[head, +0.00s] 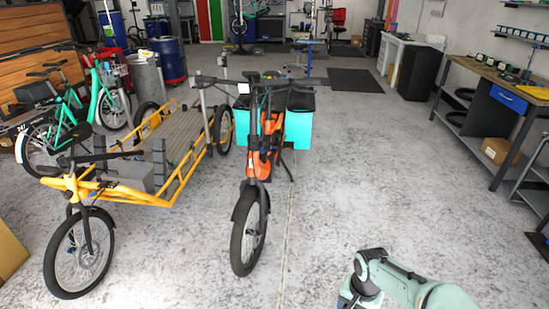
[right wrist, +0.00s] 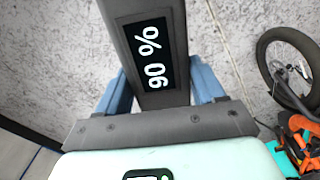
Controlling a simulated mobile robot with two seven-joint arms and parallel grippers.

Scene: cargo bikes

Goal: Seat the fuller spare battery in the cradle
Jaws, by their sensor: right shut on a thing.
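A dark grey battery (right wrist: 152,8) with a black display (right wrist: 152,55) reading 90 % fills the middle of the right wrist view. My right gripper (right wrist: 160,88) is shut on it, with a blue finger on each side. In the head view my right arm comes in at the bottom right, and its gripper end (head: 355,300) is cut by the lower edge; the battery cannot be made out there. My left gripper is not in view. I cannot make out the cradle or another spare battery in either view.
An orange bike (head: 262,150) with a teal cargo box (head: 298,128) stands mid-floor, left of my right arm. A yellow cargo bike (head: 130,170) is left of it. A workbench (head: 500,88) with a blue drawer stands at right. The floor between is clear.

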